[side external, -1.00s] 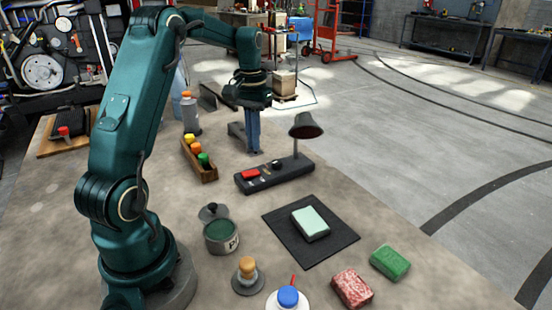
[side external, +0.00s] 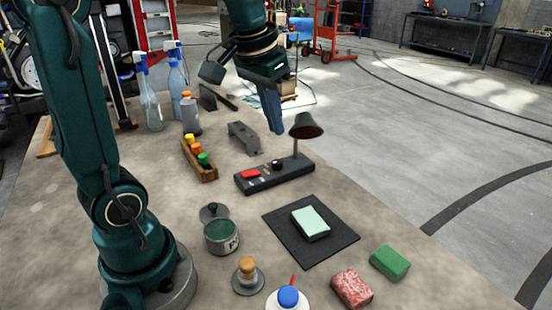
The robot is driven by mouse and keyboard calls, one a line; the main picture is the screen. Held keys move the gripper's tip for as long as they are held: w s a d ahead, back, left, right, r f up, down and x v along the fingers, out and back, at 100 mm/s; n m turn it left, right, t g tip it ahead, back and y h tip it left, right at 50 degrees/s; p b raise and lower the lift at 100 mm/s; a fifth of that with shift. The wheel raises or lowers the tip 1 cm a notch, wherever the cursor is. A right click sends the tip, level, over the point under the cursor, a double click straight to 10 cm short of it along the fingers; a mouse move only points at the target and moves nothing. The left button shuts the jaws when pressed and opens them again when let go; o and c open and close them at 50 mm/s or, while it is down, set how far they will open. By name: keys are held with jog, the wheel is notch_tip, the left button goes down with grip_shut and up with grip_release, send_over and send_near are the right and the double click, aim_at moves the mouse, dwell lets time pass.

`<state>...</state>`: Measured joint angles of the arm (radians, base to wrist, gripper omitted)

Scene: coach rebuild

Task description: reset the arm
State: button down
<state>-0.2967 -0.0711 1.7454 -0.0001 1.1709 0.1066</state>
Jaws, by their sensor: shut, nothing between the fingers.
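My gripper (side external: 272,108) hangs in the upper middle of the side external view, fingers pointing down. Its fingers are together with nothing between them. It is above the far part of the table, behind the black lamp (side external: 306,126) in the picture and to the right of a grey bracket (side external: 244,138). It looks clear of both.
The black base (side external: 275,174) carries the lamp and a red switch. A wooden tray (side external: 208,174) of coloured caps, spray bottles (side external: 149,100), a grey pot (side external: 221,238), a black mat (side external: 345,238) with a pale block (side external: 310,223), and green (side external: 390,262) and red-speckled (side external: 352,288) blocks stand around.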

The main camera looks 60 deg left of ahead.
jog(key=s+d+f+m+t, duration=0.1)
jog(key=s+d+f, duration=0.1)
jog(key=s+d, duration=0.2)
jog(key=s+d+f+m+t+h, duration=0.1)
jog(key=s+d+f, duration=0.1)
jog(key=s+d, duration=0.2)
jog(key=s, duration=0.3)
jog(key=shift+f, duration=0.35)
